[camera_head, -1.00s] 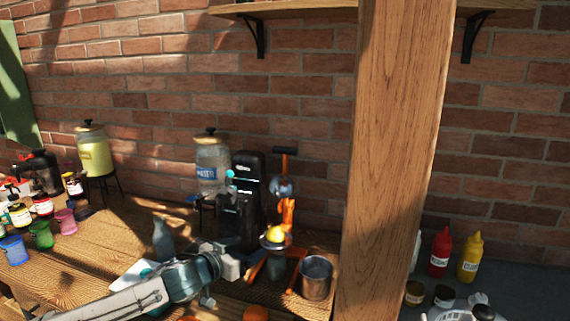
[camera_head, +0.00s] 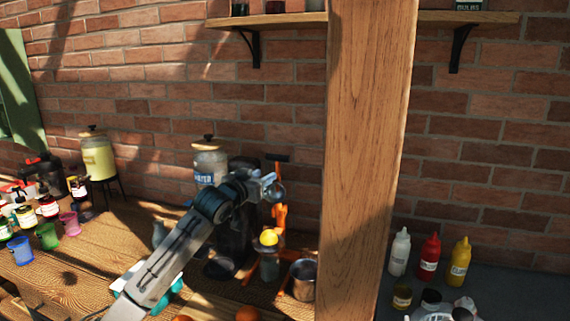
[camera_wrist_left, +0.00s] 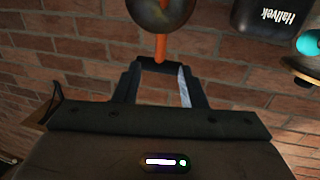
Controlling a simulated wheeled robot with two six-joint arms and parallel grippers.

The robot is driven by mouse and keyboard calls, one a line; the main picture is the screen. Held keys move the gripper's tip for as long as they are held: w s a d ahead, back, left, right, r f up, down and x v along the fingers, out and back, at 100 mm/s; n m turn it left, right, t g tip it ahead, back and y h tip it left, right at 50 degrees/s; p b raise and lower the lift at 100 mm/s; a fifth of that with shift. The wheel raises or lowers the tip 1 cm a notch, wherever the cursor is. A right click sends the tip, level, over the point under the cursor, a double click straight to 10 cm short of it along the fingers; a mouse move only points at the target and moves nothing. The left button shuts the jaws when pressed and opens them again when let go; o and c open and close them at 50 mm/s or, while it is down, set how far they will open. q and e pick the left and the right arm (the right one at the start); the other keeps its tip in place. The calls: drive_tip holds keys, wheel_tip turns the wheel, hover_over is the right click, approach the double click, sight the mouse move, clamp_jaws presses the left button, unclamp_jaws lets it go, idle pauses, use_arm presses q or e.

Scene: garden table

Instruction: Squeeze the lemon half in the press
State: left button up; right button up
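The orange press (camera_head: 281,218) stands at the back of the wooden table, its lever raised with a black crossbar handle (camera_head: 277,157) on top. A yellow lemon half (camera_head: 268,238) sits in the press, below the round metal press head (camera_head: 279,194). A glass (camera_head: 270,268) stands under it. My left gripper (camera_head: 270,181) is raised beside the press head, just below the handle in the picture. In the left wrist view its fingers (camera_wrist_left: 160,80) are apart, with the black handle (camera_wrist_left: 160,65) at their tips; contact cannot be told. My right gripper is out of view.
A metal cup (camera_head: 304,277) stands right of the press. A black machine (camera_head: 234,240) stands close on its left, partly behind my arm, with a water jar (camera_head: 210,162) behind. A thick wooden post (camera_head: 365,150) rises on the right. Paint jars and cups crowd the left.

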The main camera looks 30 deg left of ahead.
sight(277, 167)
use_arm(q)
drive_tip(key=w+p, duration=0.1)
drive_tip(key=w, duration=0.2)
drive_tip(key=w+p, duration=0.2)
drive_tip(key=w, duration=0.1)
drive_tip(key=w+p, duration=0.1)
drive_tip(key=w, duration=0.3)
drive_tip(key=shift+w+a+r+p, duration=0.1)
drive_tip(key=shift+a+r+p, duration=0.05)
drive_tip(key=shift+a+p, duration=0.15)
drive_tip(key=shift+w, duration=0.4)
clamp_jaws()
